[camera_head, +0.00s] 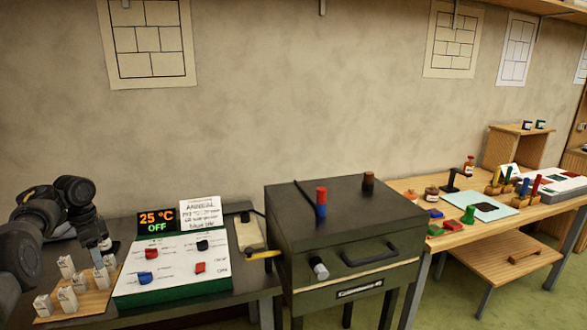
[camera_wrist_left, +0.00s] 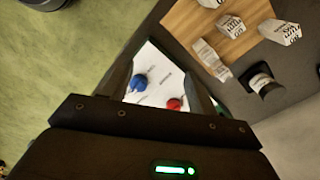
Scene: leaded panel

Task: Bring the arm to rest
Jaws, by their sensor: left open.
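My left arm (camera_head: 55,205) comes in at the left edge of the head view, folded over the left end of the dark bench. My left gripper (camera_head: 103,243) points down there, beside the control panel and near the wooden board. In the left wrist view its two fingers stand apart, so the gripper (camera_wrist_left: 162,85) is open, with nothing seen between them but the panel beyond. My right gripper is not in view.
Several white labelled blocks stand on a wooden board (camera_head: 88,300). The control panel (camera_head: 170,285) has blue, red and black knobs; its display (camera_head: 157,222) reads 25 °C OFF. A dark kiln-like box (camera_head: 350,215) stands right, then a wooden table (camera_head: 470,236) with coloured pieces.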

